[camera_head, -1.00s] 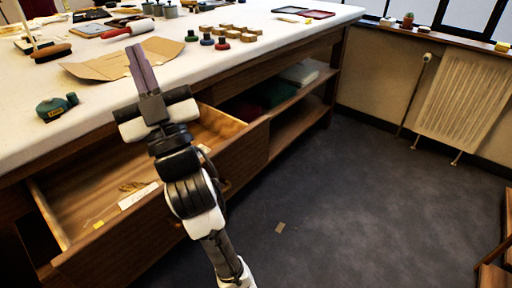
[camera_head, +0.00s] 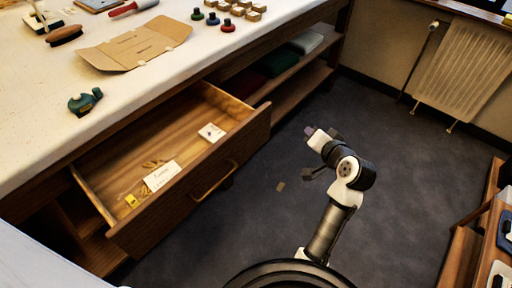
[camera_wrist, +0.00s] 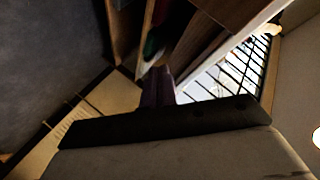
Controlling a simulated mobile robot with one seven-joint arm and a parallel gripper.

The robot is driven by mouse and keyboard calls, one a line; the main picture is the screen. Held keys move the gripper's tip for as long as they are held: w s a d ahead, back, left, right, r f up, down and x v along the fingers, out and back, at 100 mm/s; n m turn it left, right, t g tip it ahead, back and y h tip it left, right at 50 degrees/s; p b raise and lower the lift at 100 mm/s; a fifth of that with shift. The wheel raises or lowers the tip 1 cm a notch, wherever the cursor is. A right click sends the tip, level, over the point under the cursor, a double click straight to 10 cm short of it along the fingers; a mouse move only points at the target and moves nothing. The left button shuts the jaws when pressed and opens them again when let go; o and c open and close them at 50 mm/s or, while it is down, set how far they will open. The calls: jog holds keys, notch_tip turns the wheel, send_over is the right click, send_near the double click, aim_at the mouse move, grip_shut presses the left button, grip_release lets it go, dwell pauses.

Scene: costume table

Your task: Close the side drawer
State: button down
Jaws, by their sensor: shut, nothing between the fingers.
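The side drawer (camera_head: 190,180) is a wooden drawer pulled out from under the table. Its front panel carries a bar handle (camera_head: 214,181). Inside lie a white label card, a small white box, a yellow item and some brownish pieces. My gripper (camera_head: 309,131) is out over the floor to the right of the drawer front, apart from it. In the wrist view the purple fingers (camera_wrist: 158,88) are together with nothing between them. The wrist view shows shelves and the window, not the drawer clearly.
The white-topped table (camera_head: 60,130) bears a cardboard sheet (camera_head: 135,43), a green tape dispenser (camera_head: 85,101) and a brush (camera_head: 64,36). Open shelves (camera_head: 300,85) with folded cloth stand right of the drawer. Wooden furniture (camera_head: 480,235) is at the lower right.

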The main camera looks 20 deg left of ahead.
aim_at(195, 119)
jog(key=s+a+f+m+g+y, duration=0.1)
jog(key=s+f+g+y, duration=0.1)
jog(key=s+y, duration=0.3)
jog(key=s+f+m+g+y, duration=0.1)
jog(key=s+f+g+y, duration=0.2)
jog(key=s, duration=0.5)
jog(key=shift+y, duration=0.4)
jog(key=p+x, duration=0.1)
jog(key=x, duration=0.3)
jog(key=r+p+x, duration=0.1)
jog(key=x, duration=0.4)
jog(key=p+x, duration=0.1)
jog(key=x, duration=0.4)
jog(key=shift+w+d+r, duration=0.1)
jog(key=shift+w+r, duration=0.05)
jog(key=shift+w, duration=0.2)
